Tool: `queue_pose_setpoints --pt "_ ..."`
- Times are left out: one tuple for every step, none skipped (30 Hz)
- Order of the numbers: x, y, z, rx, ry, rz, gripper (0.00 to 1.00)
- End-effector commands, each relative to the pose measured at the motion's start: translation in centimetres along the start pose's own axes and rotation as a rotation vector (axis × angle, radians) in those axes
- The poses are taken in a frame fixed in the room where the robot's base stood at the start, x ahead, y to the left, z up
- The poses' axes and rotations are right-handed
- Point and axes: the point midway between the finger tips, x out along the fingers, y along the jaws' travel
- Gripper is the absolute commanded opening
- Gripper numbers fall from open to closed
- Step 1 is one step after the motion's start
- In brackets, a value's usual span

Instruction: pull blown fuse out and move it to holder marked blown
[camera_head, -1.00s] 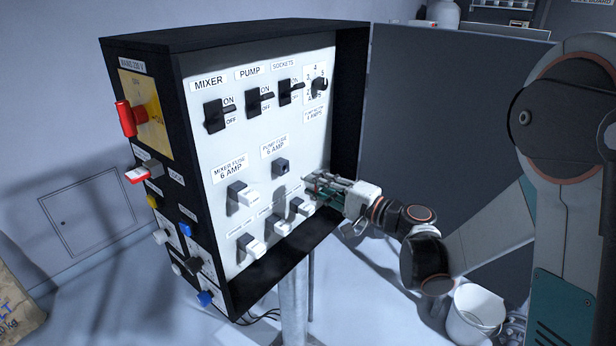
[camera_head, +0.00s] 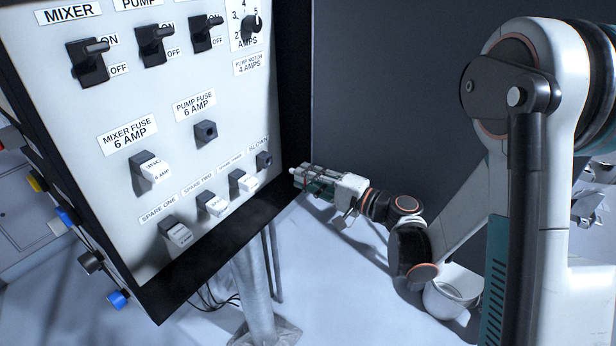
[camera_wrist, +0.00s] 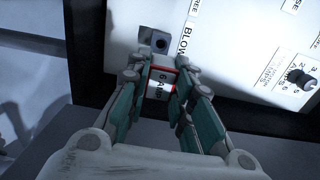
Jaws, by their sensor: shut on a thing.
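My gripper (camera_head: 302,176) is shut on a white fuse (camera_wrist: 162,82) marked 6 AMP, with a red edge showing in the wrist view. My gripper (camera_wrist: 160,95) also shows there, with the fuse between its fingertips. The holder marked BLOWN (camera_head: 264,160) is a small dark socket at the right end of the lower row. It looks empty, and in the wrist view the socket (camera_wrist: 158,42) lies just beyond the fuse, apart from it. The pump fuse holder (camera_head: 205,131) is empty. The mixer fuse (camera_head: 154,171) sits in its holder.
White fuses sit in spare one (camera_head: 180,236), spare two (camera_head: 215,205) and the third spare holder (camera_head: 245,181), left of the blown holder. The cabinet's black frame (camera_head: 297,120) edges the panel on the right.

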Motion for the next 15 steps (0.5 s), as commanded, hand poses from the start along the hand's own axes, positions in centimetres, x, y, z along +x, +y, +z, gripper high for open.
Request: queue_pose_setpoints --pt "0.0 0.0 0.0 0.000 0.000 0.000 0.00" --pt "0.1 0.0 0.0 0.000 0.000 0.000 0.00" --pt "0.1 0.0 0.0 0.000 0.000 0.000 0.00" --pt "0.2 0.0 0.0 0.000 -0.001 0.000 0.00" --pt "0.3 0.0 0.0 0.000 -0.001 0.000 0.00" --pt "0.5 0.0 0.0 0.000 -0.001 0.000 0.00" --pt "0.6 0.0 0.0 0.000 -0.002 0.000 0.00" --pt "0.7 0.0 0.0 0.000 -0.002 0.000 0.00" --pt "0.9 0.0 0.0 0.000 -0.002 0.000 0.00" --pt "1.1 0.0 0.0 0.000 -0.002 0.000 0.00" --pt "1.3 0.0 0.0 0.000 -0.002 0.000 0.00" --pt "1.6 0.0 0.0 0.000 -0.002 0.000 0.00" --pt "1.9 0.0 0.0 0.000 -0.001 0.000 0.00" --pt "2.1 0.0 0.0 0.000 -0.001 0.000 0.00" --pt "2.5 0.0 0.1 0.000 -0.002 0.000 0.00"
